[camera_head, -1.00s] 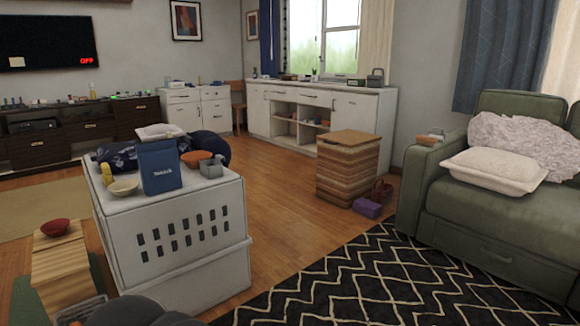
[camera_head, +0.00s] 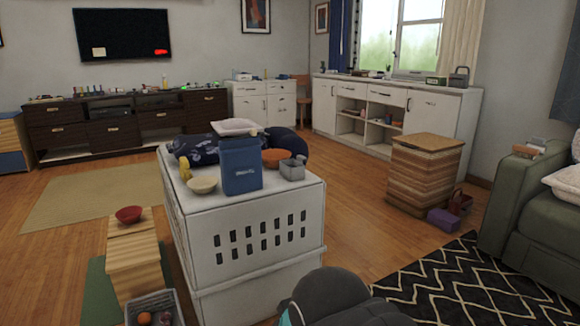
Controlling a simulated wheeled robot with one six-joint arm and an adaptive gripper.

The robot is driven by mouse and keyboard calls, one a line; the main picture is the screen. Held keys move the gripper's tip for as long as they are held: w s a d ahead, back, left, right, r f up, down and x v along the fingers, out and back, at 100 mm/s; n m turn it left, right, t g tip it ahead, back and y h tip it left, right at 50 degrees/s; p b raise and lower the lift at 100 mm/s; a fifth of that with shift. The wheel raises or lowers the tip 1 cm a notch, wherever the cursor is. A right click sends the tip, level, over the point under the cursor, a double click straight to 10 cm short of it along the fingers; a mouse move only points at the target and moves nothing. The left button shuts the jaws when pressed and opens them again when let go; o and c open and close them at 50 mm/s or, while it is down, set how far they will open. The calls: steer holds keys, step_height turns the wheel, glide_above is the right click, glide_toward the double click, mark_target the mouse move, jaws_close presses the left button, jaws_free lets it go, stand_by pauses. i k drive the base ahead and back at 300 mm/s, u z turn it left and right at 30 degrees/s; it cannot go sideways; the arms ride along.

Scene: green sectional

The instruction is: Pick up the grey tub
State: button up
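A small grey tub (camera_head: 292,170) sits on top of the white slotted box (camera_head: 200,249), near its right far edge. It stands just right of an orange-brown bowl (camera_head: 273,159) and a blue box (camera_head: 240,167). A second grey container (camera_head: 459,78) stands on the far white cabinet by the window. A dark rounded part at the bottom edge appears to be my own arm. My gripper itself is not in view.
A cream bowl (camera_head: 202,185) and a white tray (camera_head: 237,127) are also around the box top. A wooden stool (camera_head: 134,258) with a red bowl (camera_head: 129,214) stands left. A grey basket (camera_head: 134,309) is at lower left.

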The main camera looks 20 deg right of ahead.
mark_target(292, 169)
steer(key=i, duration=1.35)
